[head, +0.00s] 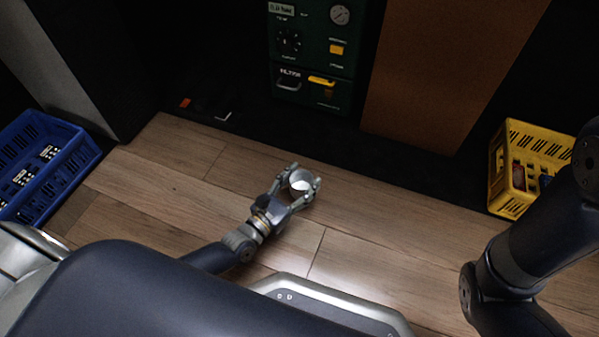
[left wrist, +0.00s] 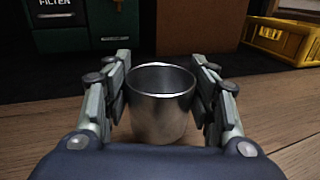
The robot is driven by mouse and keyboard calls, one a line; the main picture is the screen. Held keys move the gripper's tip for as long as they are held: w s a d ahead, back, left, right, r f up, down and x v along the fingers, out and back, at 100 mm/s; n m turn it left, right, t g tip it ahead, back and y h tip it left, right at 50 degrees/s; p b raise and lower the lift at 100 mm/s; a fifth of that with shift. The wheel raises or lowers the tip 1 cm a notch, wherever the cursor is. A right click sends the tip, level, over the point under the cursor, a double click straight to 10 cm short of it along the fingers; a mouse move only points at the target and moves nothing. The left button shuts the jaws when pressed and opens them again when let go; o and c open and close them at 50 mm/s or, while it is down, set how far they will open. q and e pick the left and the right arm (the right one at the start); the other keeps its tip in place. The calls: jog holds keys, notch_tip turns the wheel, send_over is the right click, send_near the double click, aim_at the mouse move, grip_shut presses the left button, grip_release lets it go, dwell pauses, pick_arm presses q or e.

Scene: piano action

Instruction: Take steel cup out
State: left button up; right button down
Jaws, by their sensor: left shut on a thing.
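The steel cup (head: 300,181) is in my left gripper (head: 301,185), above or on the wooden floor in the middle of the head view. In the left wrist view the steel cup (left wrist: 162,105) is upright with its open rim up, and it looks empty. The fingers of my left gripper (left wrist: 162,90) are shut on its two sides. I cannot tell whether the cup's base touches the floor. My right arm comes in at the right of the head view, but its gripper is out of the picture.
A yellow crate (head: 511,207) with items in it stands at the right. A blue crate (head: 75,152) with items stands at the left. A dark green machine (head: 300,60) and a brown panel (head: 440,75) stand at the back. The wooden floor (head: 390,215) around the cup is clear.

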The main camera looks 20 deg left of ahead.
pick_arm(q)
jog(key=shift+s+d+p, duration=0.25)
jog(key=shift+s+d, duration=0.2)
jog(key=shift+s, duration=0.3)
jog(key=shift+s+d+p, duration=0.3)
jog(key=shift+s+d, duration=0.1)
jog(key=shift+s, duration=0.4)
jog(key=shift+s+d+p, duration=0.25)
jog(key=shift+s+d, duration=0.2)
jog(key=shift+s, duration=0.3)
jog(key=shift+s+d, duration=0.2)
jog(key=shift+s, duration=0.1)
